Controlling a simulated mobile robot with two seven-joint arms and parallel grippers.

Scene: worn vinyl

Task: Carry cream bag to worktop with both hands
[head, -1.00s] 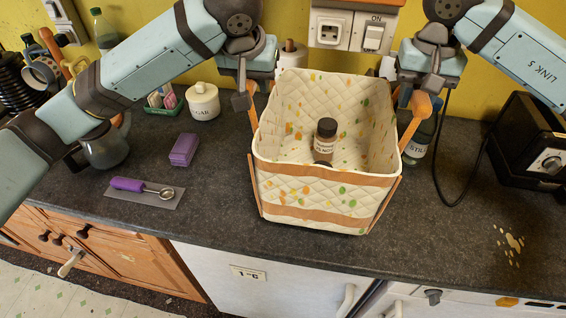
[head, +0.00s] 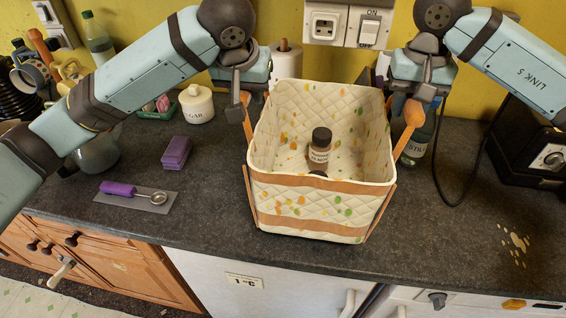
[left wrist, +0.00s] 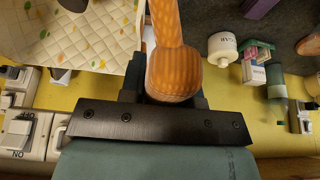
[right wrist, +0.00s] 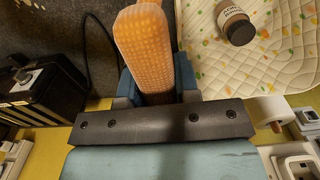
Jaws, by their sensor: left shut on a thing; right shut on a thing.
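The cream quilted bag (head: 330,203) with orange trim stands upright and open-topped over the dark worktop (head: 440,225), near its front edge. I cannot tell whether its base touches the top. A brown labelled jar (head: 320,152) with a dark cap is inside, with a second dark cap partly hidden by the front rim. My left gripper (head: 244,100) is shut on the bag's left orange handle (left wrist: 174,70). My right gripper (head: 416,98) is shut on the right orange handle (right wrist: 147,50). The handles hide the fingertips in both wrist views.
To the left are a purple block (head: 175,153), a purple-handled spoon (head: 120,189) on a grey mat, a sugar pot (head: 196,104) and a glass jug. A paper roll (head: 286,62) stands behind. A bottle (head: 416,145) and black appliance (head: 530,150) are at right.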

